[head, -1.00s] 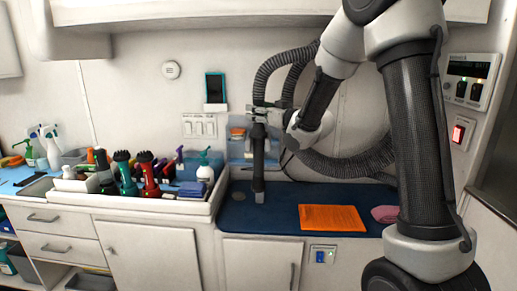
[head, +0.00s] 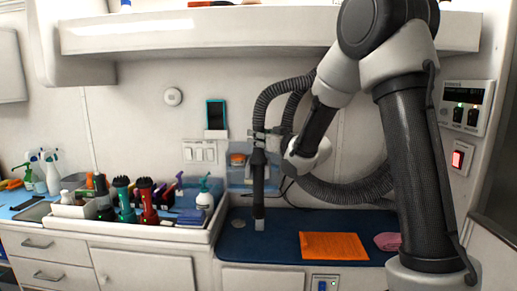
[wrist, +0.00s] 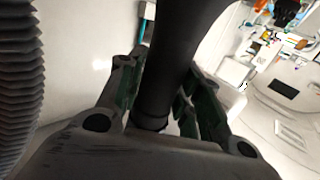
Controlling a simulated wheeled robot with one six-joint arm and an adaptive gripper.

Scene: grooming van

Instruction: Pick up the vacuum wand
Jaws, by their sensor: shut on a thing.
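The vacuum wand (head: 258,185) is a dark upright tube with a light tip, above the blue mat at the back wall. A ribbed grey hose (head: 268,88) loops from its top. My gripper (head: 268,140) is at the wand's upper part, at the end of my arm coming from the right. In the wrist view the wand (wrist: 172,65) passes between the two fingers of my gripper (wrist: 160,100), which are closed on it. Whether the wand's tip touches the mat is hard to tell.
The blue mat (head: 285,240) holds an orange cloth (head: 333,246) and a pink cloth (head: 387,241). A white tray (head: 150,231) of clippers and bottles stands to the left. A shelf (head: 270,32) overhangs above. The mat between wand and orange cloth is clear.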

